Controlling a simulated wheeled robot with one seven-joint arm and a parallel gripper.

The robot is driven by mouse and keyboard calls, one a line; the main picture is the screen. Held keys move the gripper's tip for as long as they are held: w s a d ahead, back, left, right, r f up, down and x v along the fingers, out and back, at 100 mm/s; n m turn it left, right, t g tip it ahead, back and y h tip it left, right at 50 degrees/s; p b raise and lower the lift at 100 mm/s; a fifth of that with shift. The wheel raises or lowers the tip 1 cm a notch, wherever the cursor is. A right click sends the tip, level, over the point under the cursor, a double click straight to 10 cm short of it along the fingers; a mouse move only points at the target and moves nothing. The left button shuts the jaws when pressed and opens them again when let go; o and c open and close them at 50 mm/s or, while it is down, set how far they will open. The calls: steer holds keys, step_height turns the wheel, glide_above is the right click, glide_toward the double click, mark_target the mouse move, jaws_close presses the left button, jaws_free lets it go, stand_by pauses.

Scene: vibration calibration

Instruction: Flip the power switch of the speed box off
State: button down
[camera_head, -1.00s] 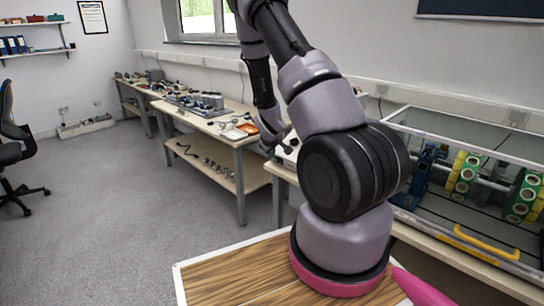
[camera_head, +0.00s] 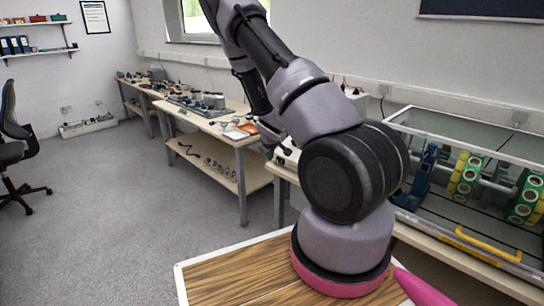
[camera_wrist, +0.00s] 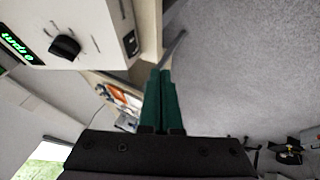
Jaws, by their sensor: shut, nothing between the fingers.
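The speed box (camera_wrist: 88,30) is a pale box at the upper left of the wrist view. Its face carries a lit green display (camera_wrist: 15,42) reading rpm, a black knob (camera_wrist: 65,46) and a small black power switch (camera_wrist: 130,42) near the box's edge. I cannot tell which way the switch is tilted. My gripper (camera_wrist: 160,72) has green fingers, shut together and empty. In the wrist view its tips appear just below and right of the switch; contact does not show. In the head view my arm largely hides the box.
A bench with a clear-covered rotor rig (camera_head: 470,185) stands at the right. A long workbench (camera_head: 240,137) with parts on it runs along the wall at the left. A chair (camera_head: 12,140) stands far left. The grey floor (camera_head: 120,220) between is clear.

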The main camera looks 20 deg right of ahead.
mark_target(280, 161)
steer(key=shift+w+d+f, duration=2.7)
steer(key=shift+w+f, duration=0.2)
steer(key=shift+f, duration=0.05)
